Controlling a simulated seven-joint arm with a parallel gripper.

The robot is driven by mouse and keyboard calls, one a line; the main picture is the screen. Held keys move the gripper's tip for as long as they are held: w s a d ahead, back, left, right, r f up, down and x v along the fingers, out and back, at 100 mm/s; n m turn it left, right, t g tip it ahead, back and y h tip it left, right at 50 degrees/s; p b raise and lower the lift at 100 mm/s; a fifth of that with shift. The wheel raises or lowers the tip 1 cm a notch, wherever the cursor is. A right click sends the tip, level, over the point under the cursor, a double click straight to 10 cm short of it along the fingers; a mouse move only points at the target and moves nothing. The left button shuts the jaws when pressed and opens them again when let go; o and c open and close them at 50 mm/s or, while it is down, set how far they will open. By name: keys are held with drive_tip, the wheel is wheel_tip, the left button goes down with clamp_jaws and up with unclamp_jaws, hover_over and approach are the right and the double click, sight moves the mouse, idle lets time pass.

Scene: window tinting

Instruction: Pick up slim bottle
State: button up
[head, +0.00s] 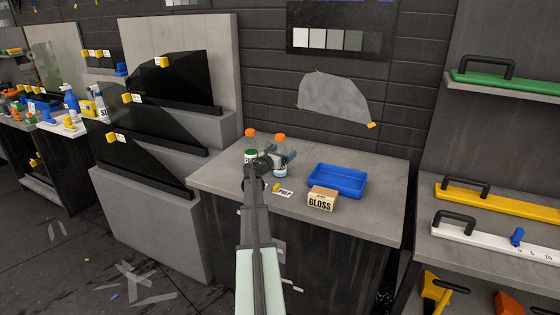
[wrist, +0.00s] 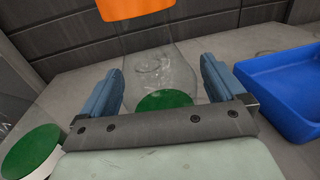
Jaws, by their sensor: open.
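Two clear bottles with orange caps stand side by side on the grey counter, the left bottle (head: 250,142) and the right bottle (head: 280,171). I cannot tell from shape which is the slim one. My gripper (head: 275,160) is at the right bottle and partly covers it. In the wrist view my open gripper (wrist: 160,88) has a blue finger on each side of a clear bottle (wrist: 155,68) with green inside and an orange cap above. Contact is not clear. The other bottle's green and white part (wrist: 32,150) is outside the left finger.
A blue tray (head: 337,181) lies right of the bottles, also close right in the wrist view (wrist: 285,85). A GLOSS box (head: 322,198) and a PREP card (head: 284,193) lie in front. The grey counter (head: 375,160) is bare behind the tray.

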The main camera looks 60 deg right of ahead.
drive_tip(key=c, duration=1.2)
drive_tip(key=shift+r, duration=0.1)
